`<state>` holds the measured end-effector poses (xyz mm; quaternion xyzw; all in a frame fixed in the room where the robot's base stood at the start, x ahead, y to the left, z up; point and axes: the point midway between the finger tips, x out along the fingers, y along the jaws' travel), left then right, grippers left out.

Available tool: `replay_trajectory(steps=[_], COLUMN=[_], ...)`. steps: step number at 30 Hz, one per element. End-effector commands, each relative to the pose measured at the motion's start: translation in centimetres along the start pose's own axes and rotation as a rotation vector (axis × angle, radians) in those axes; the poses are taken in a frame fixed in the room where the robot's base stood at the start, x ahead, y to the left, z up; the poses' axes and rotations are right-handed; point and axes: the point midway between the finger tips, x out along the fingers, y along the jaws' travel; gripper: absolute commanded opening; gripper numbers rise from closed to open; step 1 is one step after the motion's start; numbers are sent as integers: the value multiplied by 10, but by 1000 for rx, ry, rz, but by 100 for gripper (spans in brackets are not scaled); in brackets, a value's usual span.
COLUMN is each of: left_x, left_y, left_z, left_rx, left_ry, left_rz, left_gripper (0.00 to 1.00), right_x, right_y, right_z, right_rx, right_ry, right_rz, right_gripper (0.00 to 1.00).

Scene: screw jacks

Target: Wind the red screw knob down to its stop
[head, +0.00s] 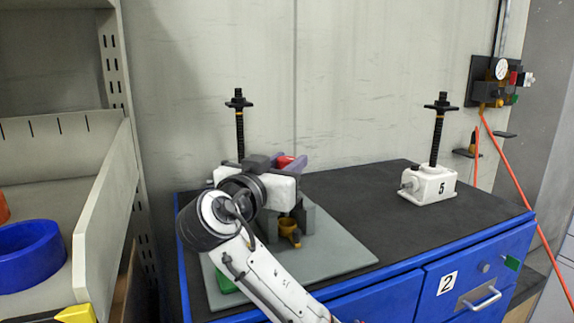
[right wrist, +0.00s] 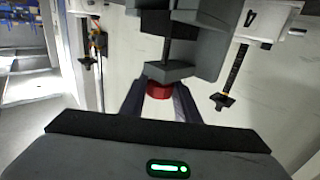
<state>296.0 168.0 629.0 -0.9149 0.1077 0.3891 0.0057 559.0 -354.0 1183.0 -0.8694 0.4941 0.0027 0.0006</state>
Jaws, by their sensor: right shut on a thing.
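The red screw knob (head: 284,161) shows only in part in the head view, behind my wrist. In the right wrist view the red knob (right wrist: 159,90) sits at the end of a grey frame (right wrist: 190,45) with a dark screw. My right gripper (right wrist: 159,98) has one finger on each side of the knob and is shut on it. In the head view my right gripper (head: 292,164) is partly hidden by my own wrist. The frame (head: 309,215) stands on a grey plate (head: 345,262), mostly covered by my arm. My left gripper is in neither view.
A white screw jack marked 5 (head: 430,186) stands at the right of the dark tabletop (head: 360,190). Another jack's black screw (head: 240,130) rises behind my wrist. A brass-coloured cup (head: 290,230) is by the frame. A shelf (head: 105,215) stands close at left.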

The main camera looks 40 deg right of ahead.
Motion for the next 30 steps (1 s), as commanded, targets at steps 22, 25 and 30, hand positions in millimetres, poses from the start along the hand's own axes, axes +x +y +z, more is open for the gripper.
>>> replay_trajectory(steps=[22,25,30], left_x=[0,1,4], left_y=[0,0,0], left_z=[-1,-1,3], left_rx=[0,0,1], left_ry=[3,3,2], left_rz=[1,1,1], left_gripper=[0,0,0], right_x=[0,-3,-25], right_y=[0,0,-1], right_z=[-4,-3,-1], right_rx=[3,2,5], right_ry=[9,7,5], right_rz=[3,1,-2], right_gripper=[48,48,48])
